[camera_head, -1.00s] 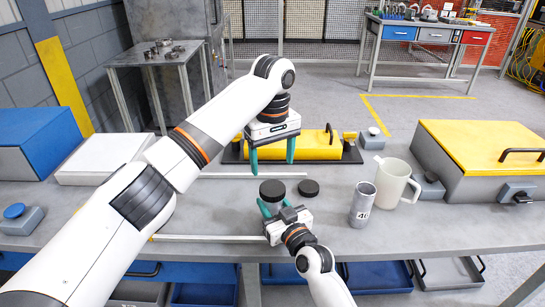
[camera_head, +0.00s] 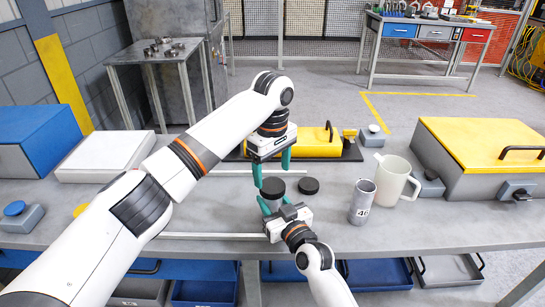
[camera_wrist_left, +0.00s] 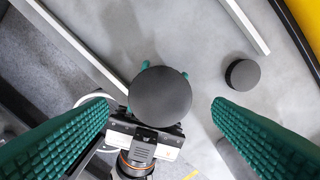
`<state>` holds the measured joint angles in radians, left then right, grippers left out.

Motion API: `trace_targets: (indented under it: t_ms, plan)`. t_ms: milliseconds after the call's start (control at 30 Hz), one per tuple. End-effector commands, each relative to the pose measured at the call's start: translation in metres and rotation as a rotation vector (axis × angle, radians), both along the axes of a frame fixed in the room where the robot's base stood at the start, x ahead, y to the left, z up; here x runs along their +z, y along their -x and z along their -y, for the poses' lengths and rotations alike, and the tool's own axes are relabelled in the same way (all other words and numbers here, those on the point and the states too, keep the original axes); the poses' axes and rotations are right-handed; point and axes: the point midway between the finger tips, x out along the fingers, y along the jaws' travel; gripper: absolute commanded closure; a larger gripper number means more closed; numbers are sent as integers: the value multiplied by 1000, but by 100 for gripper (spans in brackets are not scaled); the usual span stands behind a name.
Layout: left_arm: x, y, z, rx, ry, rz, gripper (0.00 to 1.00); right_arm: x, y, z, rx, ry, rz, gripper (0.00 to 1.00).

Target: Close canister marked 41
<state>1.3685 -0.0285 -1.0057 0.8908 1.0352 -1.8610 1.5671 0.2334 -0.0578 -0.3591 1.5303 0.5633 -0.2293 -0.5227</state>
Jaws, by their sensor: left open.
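A canister with a flat, dark round top (camera_head: 273,187) stands at the table's front, between the fingers of my right gripper (camera_head: 275,207). Any marking on it is hidden. In the left wrist view the dark top (camera_wrist_left: 160,96) covers the body, and my right fingertips show beyond its far edge. My left gripper (camera_head: 272,168) is above this top, pointing down, open and empty, with a finger on each side in its own view. A loose black disc (camera_head: 308,186), like a lid, lies on the table to the right. A grey canister marked 40 or 46 (camera_head: 362,203) stands further right.
A white jug (camera_head: 393,181) stands behind the marked canister. A yellow-topped box (camera_head: 480,150) is at the right, and a yellow block on a dark base (camera_head: 320,143) lies behind. Thin pale strips (camera_head: 225,237) cross the table.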

Motion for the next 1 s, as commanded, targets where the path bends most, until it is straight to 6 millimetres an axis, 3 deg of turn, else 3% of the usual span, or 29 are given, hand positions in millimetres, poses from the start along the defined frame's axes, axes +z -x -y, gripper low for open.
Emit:
trace_targets:
  t_ms: [100, 300, 667, 933, 1000]
  plan:
    - [-19, 1, 0, 0, -1, -1, 25, 0, 0, 0, 0, 0, 0, 100]
    - [-37, 0, 0, -1, 1, -1, 25, 0, 0, 0, 0, 0, 0, 100]
    - [-41, 0, 0, -1, 1, 1, 25, 0, 0, 0, 0, 0, 0, 100]
    - [-41, 0, 0, -1, 1, 1, 70, 0, 0, 0, 0, 0, 0, 100]
    - [-41, 0, 0, -5, 1, 1, 70, 0, 0, 0, 0, 0, 0, 100]
